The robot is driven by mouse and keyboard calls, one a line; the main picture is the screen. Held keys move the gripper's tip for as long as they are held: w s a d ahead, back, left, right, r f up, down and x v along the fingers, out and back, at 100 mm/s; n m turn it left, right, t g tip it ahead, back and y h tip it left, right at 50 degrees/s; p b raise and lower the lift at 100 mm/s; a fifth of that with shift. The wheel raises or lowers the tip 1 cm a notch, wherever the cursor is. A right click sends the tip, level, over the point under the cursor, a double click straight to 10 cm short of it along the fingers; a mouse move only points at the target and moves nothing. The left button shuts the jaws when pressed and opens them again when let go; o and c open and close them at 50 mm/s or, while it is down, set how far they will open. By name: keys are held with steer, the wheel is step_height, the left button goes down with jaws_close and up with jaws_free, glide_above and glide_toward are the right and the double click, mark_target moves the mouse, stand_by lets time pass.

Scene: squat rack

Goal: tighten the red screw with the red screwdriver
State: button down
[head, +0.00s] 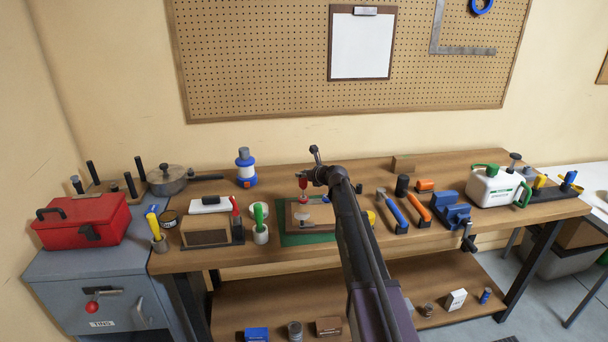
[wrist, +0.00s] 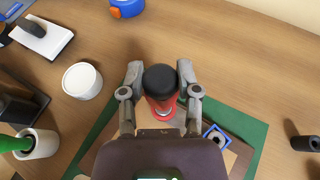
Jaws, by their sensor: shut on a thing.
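My gripper (head: 304,176) is shut on the red screwdriver (head: 303,185), which has a black cap and hangs roughly upright, handle up. In the wrist view the two fingers of my gripper (wrist: 160,80) stand either side of the screwdriver's black cap, with its red handle (wrist: 162,108) below. The screwdriver is over a brown wooden board (head: 318,210) on a green mat (head: 290,239). I cannot make out the red screw apart from the screwdriver, nor tell whether the tip touches anything. A blue square piece (wrist: 215,135) shows on the board.
A green-handled tool stands in a white cup (head: 261,235) left of the mat; another white cup (wrist: 82,80) is behind it. A brown block (head: 206,231) is further left. Hammers (head: 392,208), a blue vise (head: 453,212) and a white jug (head: 494,187) stand to the right.

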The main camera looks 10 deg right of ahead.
steer(key=shift+f+b, duration=0.5)
steer(key=shift+f, duration=0.1)
steer(key=shift+c, duration=1.2)
jaws_free()
steer(key=shift+r, duration=0.15)
step_height(320, 180, up, 8)
steer(key=p, duration=0.8)
steer(key=shift+r, duration=0.1)
steer(key=shift+a+r+p, duration=0.15)
steer(key=shift+r+p, duration=0.1)
steer(key=shift+p, duration=0.25)
steer(key=shift+a+r+p, duration=0.3)
steer(key=shift+r+p, duration=0.2)
steer(key=shift+a+r+p, duration=0.15)
steer(key=shift+r+p, duration=0.15)
